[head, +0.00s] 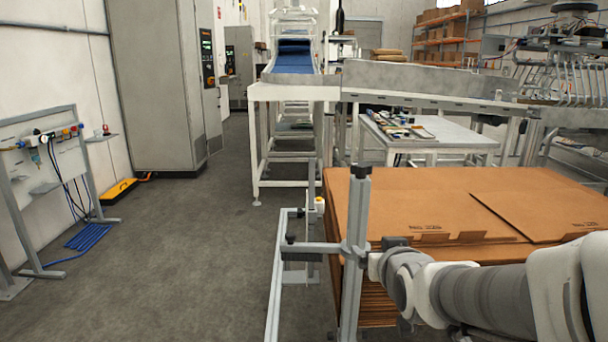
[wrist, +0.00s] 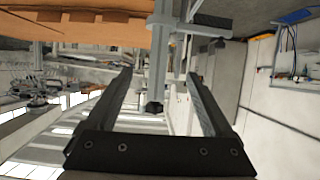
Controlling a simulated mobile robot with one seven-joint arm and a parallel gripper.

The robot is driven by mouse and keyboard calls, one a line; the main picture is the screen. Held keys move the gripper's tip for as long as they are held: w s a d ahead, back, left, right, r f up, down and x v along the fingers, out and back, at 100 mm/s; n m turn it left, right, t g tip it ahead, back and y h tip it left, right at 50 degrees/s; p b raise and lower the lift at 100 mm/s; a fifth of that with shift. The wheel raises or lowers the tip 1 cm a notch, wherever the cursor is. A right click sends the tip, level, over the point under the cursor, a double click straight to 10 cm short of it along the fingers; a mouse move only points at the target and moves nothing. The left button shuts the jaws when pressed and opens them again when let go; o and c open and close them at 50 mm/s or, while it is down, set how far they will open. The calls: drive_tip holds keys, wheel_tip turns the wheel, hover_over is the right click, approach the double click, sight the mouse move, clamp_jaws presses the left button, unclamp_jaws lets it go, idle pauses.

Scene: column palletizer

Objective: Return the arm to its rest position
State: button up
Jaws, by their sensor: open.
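My arm (head: 470,292) reaches in from the right edge in the head view, low in front of a stack of flat brown cardboard (head: 430,205). Its far end is close to an upright grey metal post (head: 355,255). The fingers cannot be made out there. In the wrist view my gripper (wrist: 158,76) has its two dark fingers spread wide apart, with nothing held between them. The wrist picture looks upside down. The post (wrist: 160,60) shows in the gap beyond the fingers, and the cardboard (wrist: 75,30) is along the top left.
A grey rail frame (head: 275,285) joins the post on the left. Behind the cardboard stand a conveyor (head: 295,90) and a work table (head: 445,132) with small parts. A cabinet (head: 155,85) and a hose stand (head: 45,185) are at left. The floor (head: 190,250) between is clear.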

drive_tip(key=s+f+g, duration=0.1)
drive_tip(key=s+g, duration=0.6)
drive_tip(key=s, duration=1.5)
wheel_tip(320, 180, up, 17)
drive_tip(key=p, duration=1.7)
drive_tip(key=shift+g, duration=0.3)
